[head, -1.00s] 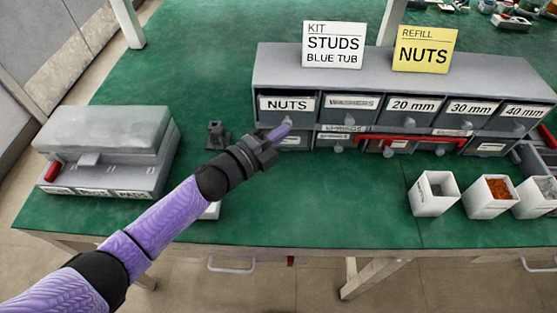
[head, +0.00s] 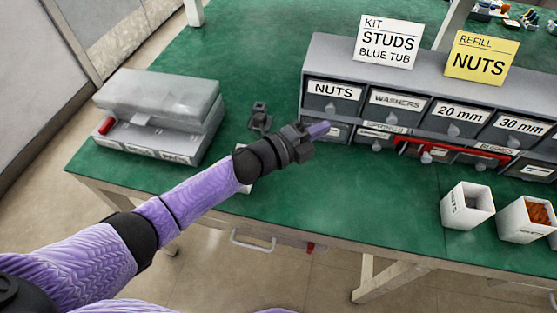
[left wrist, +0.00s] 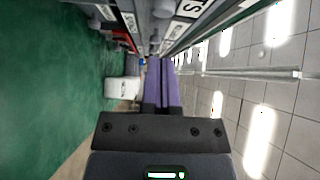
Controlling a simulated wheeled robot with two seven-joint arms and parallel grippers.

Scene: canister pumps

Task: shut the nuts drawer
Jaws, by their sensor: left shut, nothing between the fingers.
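The nuts drawer (head: 348,108) is at the left end of the top row of the grey cabinet, with a white NUTS label and a small knob. Its front looks about level with the washers drawer (head: 398,112) beside it. My left gripper (head: 318,130) is shut and empty, its purple fingertips in front of the cabinet just below the nuts drawer's knob. I cannot tell whether they touch it. In the left wrist view the shut fingers (left wrist: 163,85) point along the drawer fronts. My right gripper is out of view.
A red bar (head: 450,146) crosses the lower drawers. White tubs (head: 466,205) stand in front of the cabinet at the right. A small dark stand (head: 260,118) is behind my left wrist, and a grey case (head: 160,115) lies at the left.

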